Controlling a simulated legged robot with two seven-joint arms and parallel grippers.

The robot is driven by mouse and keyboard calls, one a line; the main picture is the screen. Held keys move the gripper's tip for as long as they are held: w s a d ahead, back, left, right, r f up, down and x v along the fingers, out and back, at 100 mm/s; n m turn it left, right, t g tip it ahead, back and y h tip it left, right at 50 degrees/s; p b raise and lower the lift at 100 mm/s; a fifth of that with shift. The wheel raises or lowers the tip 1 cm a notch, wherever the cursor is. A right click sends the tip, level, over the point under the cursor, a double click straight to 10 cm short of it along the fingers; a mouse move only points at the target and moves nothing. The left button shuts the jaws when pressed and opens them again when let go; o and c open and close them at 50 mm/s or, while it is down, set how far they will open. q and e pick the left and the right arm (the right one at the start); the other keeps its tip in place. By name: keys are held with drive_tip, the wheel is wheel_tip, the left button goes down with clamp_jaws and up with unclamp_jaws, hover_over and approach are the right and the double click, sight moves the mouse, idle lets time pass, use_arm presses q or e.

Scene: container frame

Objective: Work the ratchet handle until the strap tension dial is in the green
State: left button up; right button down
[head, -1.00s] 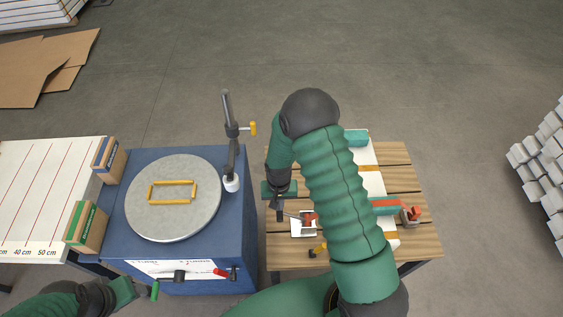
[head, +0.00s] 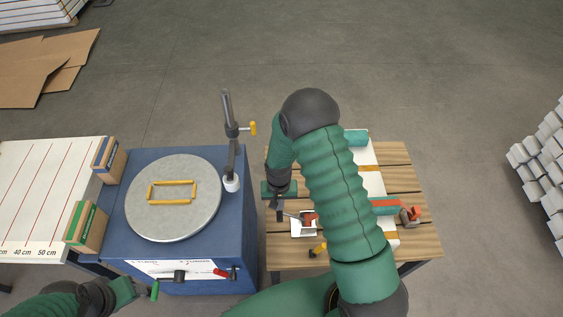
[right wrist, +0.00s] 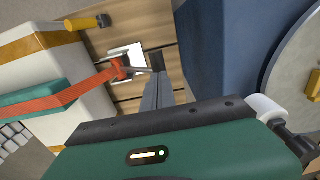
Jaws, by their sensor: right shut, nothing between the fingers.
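The ratchet, with a red body (head: 310,219) and a thin grey handle, sits on a white plate (head: 303,231) at the left of the wooden pallet top. It also shows in the right wrist view (right wrist: 119,68), joined to an orange strap (right wrist: 65,97). My right gripper (head: 279,212) is shut and empty at the ratchet handle's left end. In the right wrist view its fingers (right wrist: 157,78) point at the dark handle end; I cannot tell whether they touch. My left gripper (head: 124,290) is at the lower left, its fingers unclear. I cannot make out a tension dial; my right arm hides much of the load.
A blue cabinet (head: 237,260) with a round grey turntable (head: 172,224) stands left of the pallet. A dark post (head: 228,110) with a yellow knob rises at its back right. A yellow-handled item (head: 318,249) is below the ratchet. Open floor lies behind.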

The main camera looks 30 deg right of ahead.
drive_tip(key=shift+f, duration=0.1)
drive_tip(key=shift+w+a+f+b, duration=0.5)
drive_tip(key=shift+a+f+b, duration=0.4)
drive_tip(key=shift+f+b, duration=2.95)
wheel_tip(320, 180, up, 12)
drive_tip(key=p, duration=1.1)
drive_tip(key=shift+f, duration=0.2)
